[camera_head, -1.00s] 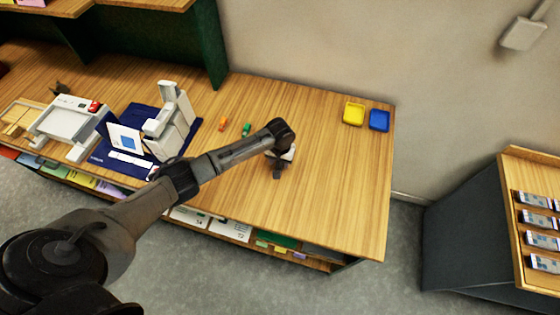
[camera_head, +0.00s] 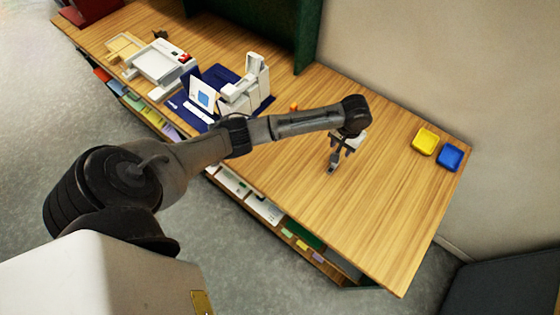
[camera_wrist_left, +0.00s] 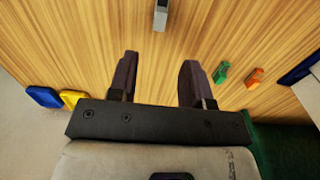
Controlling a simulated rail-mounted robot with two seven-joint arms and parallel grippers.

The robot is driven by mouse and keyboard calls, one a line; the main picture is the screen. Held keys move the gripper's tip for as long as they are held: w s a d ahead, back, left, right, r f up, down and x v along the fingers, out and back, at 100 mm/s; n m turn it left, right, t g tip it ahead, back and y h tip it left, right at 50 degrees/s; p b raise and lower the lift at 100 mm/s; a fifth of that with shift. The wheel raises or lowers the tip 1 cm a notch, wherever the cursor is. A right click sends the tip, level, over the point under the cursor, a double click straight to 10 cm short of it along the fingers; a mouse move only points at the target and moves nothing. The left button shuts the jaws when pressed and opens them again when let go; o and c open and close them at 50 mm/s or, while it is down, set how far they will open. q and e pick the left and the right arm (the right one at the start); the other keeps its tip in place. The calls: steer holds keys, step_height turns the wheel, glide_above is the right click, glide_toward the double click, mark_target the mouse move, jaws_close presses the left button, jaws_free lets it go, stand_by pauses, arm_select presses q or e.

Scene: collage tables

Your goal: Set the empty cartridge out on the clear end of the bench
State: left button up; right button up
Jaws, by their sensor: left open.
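My left gripper (camera_head: 342,148) hangs over the middle of the bench (camera_head: 390,200). In the left wrist view its two dark fingers (camera_wrist_left: 158,64) are apart, with only wood grain between them. A small grey block with a dark end, which looks like the cartridge (camera_wrist_left: 160,16), lies ahead of the fingertips at the top edge of that view, partly cut off. It appears in the head view as a small grey shape (camera_head: 332,168) just in front of the gripper. I cannot tell whether it is empty. My right gripper is not in view.
A yellow tray (camera_head: 424,142) and a blue tray (camera_head: 449,157) sit at the right back corner. A green piece (camera_wrist_left: 221,72) and an orange piece (camera_wrist_left: 255,78) lie nearby. White devices (camera_head: 245,92) stand on the left half. The front right of the bench is bare.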

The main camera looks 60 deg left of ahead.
arm_select(q)
steer(key=s+d+f+m, duration=0.1)
steer(key=s+d+f, duration=0.1)
steer(key=s+d, duration=0.2)
steer(key=s+d+f+m+t, duration=0.1)
steer(key=s+d+f+m, duration=0.1)
steer(key=s, duration=0.3)
steer(key=s+d+f+m+h, duration=0.1)
steer(key=s+d+f, duration=0.2)
steer(key=s+d, duration=0.2)
steer(key=shift+s+d+f+m, duration=0.15)
steer(key=shift+s+d+m, duration=0.1)
steer(key=shift+d+m, duration=0.15)
steer(key=s+r+m+t, duration=0.1)
steer(key=s+r, duration=0.1)
steer(key=s, duration=0.6)
steer(key=s+r+m+t, duration=0.1)
steer(key=s+r, duration=0.1)
steer(key=s, duration=0.7)
steer(key=shift+r+t+y, duration=0.3)
steer(key=shift+y, duration=0.1)
steer(key=shift+d, duration=0.1)
